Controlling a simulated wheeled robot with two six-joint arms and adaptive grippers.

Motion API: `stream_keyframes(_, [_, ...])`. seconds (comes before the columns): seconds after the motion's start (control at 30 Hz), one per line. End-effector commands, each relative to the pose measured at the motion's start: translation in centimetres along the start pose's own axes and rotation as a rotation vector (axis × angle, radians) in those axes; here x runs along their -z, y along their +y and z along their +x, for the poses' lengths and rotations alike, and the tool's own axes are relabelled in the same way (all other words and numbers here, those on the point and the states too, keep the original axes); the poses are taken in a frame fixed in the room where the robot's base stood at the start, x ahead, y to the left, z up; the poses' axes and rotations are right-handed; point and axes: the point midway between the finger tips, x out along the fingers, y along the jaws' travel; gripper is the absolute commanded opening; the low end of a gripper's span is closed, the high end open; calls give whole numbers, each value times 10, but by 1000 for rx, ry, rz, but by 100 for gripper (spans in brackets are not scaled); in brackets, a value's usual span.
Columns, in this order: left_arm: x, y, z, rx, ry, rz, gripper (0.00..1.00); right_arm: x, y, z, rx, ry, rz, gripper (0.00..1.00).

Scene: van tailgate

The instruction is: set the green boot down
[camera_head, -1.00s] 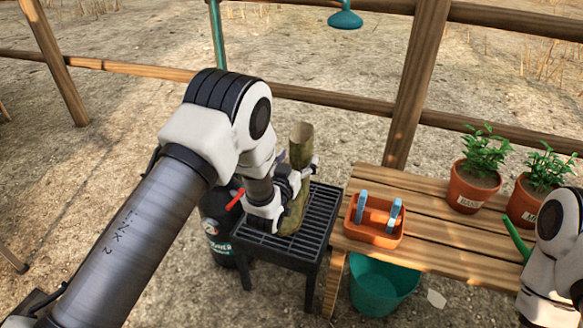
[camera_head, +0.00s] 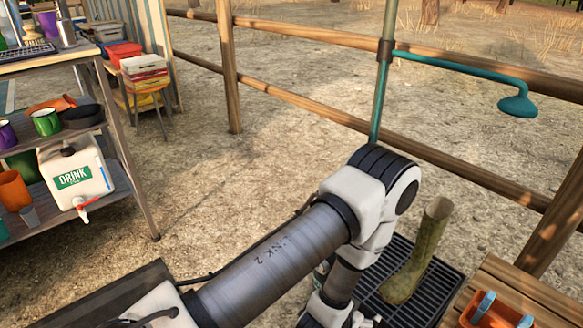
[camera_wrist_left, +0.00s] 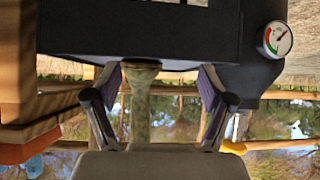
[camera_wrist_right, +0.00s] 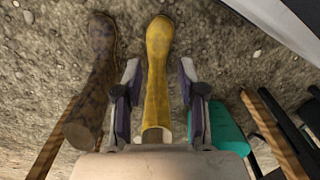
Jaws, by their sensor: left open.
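The green boot (camera_head: 418,252) stands upright on a black grated stand (camera_head: 445,285) in the head view. My left gripper (camera_head: 362,319) is low at the bottom edge of that view, left of the boot and apart from it, its fingers mostly hidden. My right gripper (camera_wrist_right: 160,95) shows only in the right wrist view. It is open, with a yellow boot (camera_wrist_right: 158,70) between its fingers and gaps at both sides.
A brown patterned boot (camera_wrist_right: 95,80) lies beside the yellow one. An orange caddy (camera_head: 480,313) sits on a wooden bench (camera_head: 530,290) right of the stand. A teal shower head (camera_head: 518,105) hangs above. Shelves with a white drink container (camera_head: 75,180) stand left. Ground between is clear.

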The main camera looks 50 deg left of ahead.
Motion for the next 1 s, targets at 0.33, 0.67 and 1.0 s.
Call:
stream_keyframes(0.33, [-203, -20, -139, 11, -902, -6, 82, 0, 0, 0, 0, 0, 0, 40])
stream_keyframes(0.67, [-204, -20, -141, 11, -911, -5, 82, 0, 0, 0, 0, 0, 0, 40])
stream_keyframes(1.0, [-203, -20, -140, 11, -908, -5, 82, 0, 0, 0, 0, 0, 0, 40])
